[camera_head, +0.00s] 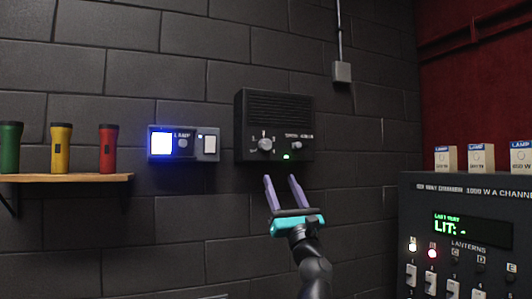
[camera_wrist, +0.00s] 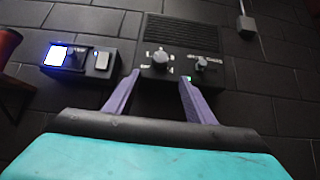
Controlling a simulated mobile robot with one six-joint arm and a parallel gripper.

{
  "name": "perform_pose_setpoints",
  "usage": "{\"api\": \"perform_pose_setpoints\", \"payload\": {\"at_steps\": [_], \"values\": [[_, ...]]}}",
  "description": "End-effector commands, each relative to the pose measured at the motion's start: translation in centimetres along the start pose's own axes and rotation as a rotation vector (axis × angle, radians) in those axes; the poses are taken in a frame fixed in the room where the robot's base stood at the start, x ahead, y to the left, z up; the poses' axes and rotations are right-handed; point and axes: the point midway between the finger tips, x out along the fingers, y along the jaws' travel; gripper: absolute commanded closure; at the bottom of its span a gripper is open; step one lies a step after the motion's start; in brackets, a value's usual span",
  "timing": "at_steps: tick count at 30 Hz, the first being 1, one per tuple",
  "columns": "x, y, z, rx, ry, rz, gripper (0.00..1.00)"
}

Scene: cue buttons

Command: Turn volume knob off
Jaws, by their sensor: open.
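A dark speaker box (camera_head: 276,106) with a grille is mounted on the brick wall. A larger grey knob (camera_head: 265,144) sits at its lower left, with marks around it. A smaller knob (camera_head: 297,145) sits to its right, under small lettering I cannot read surely. A green light (camera_head: 287,157) glows below. The larger knob (camera_wrist: 160,57) and smaller knob (camera_wrist: 202,63) also show in the wrist view. I cannot tell which is the volume knob. My gripper (camera_head: 281,179) is open and empty, below and in front of the box, its purple fingers apart and pointing toward it.
A wall panel (camera_head: 183,130) left of the box has a bright blue-white lit square and a white switch. A shelf (camera_head: 75,178) holds green, yellow and red flashlights. A control cabinet (camera_head: 465,195) with sliders stands at right, small boxes on top. A conduit box (camera_head: 341,71) is above right.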

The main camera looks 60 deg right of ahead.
Motion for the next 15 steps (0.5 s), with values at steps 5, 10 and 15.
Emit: {"api": "perform_pose_setpoints", "payload": {"at_steps": [5,10,15], "values": [[0.1,0.0,-0.1,-0.001,0.001,0.001,0.51],[0.6,0.0,0.0,-0.001,0.001,0.001,0.51],[1.9,0.0,0.0,-0.001,0.002,0.001,0.51]]}}
